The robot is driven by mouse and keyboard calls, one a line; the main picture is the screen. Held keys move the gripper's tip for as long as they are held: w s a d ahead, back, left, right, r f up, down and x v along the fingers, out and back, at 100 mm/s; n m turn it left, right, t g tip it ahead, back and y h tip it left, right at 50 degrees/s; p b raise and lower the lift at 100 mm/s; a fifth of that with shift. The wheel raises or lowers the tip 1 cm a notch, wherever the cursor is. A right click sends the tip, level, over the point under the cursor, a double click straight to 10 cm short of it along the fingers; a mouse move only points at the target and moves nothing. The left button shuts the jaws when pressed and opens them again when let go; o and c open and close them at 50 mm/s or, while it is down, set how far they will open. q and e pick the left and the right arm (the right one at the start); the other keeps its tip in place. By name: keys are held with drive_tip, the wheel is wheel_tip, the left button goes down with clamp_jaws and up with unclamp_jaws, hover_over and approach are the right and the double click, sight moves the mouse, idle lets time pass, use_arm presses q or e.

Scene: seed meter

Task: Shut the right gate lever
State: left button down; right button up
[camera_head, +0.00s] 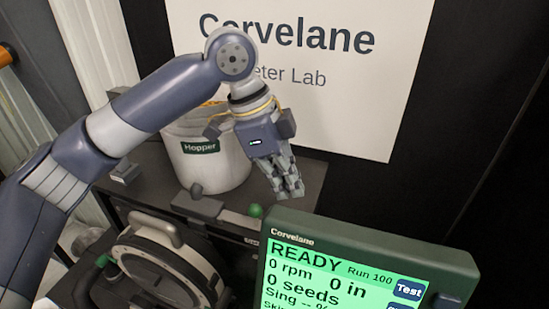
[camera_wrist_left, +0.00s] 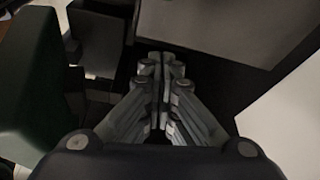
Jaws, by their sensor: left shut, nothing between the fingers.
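My left gripper (camera_head: 291,190) points down, its fingers together and empty, in front of the hopper's right side and above the back edge of the screen unit. In the left wrist view the closed fingers (camera_wrist_left: 161,68) meet over a dark area. A green ball knob (camera_head: 256,210) shows just left of and below the fingertips, apart from them in the picture. It may belong to the right gate lever; the lever's arm and position cannot be made out. A second green knob (camera_head: 103,261) sits by the round meter housing. My right gripper is not in view.
The white hopper (camera_head: 208,165) stands behind the gripper. The screen unit (camera_head: 375,240) reads READY and fills the lower right. The round meter housing (camera_head: 165,262) with its handle is at lower left. A Corvelane sign (camera_head: 330,110) hangs on the back wall.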

use_arm(q)
drive_tip(key=f+p, duration=0.1)
drive_tip(key=a+f+p, duration=0.1)
drive_tip(key=f, duration=0.1)
drive_tip(key=f+p, duration=0.1)
drive_tip(key=shift+w+a+f, duration=0.3)
drive_tip(key=shift+a+f, duration=0.15)
drive_tip(key=shift+a, duration=0.3)
drive_tip(key=shift+a+p, duration=0.15)
drive_tip(key=shift+p, duration=0.15)
drive_tip(key=shift+f, duration=0.15)
drive_tip(key=shift+w+a, duration=0.2)
drive_tip(key=shift+a, duration=0.1)
drive_tip(key=a, duration=0.1)
drive_tip(key=w+a, duration=0.1)
drive_tip(key=a, duration=0.3)
drive_tip(key=shift+w, duration=0.25)
drive_tip(key=shift+d, duration=0.15)
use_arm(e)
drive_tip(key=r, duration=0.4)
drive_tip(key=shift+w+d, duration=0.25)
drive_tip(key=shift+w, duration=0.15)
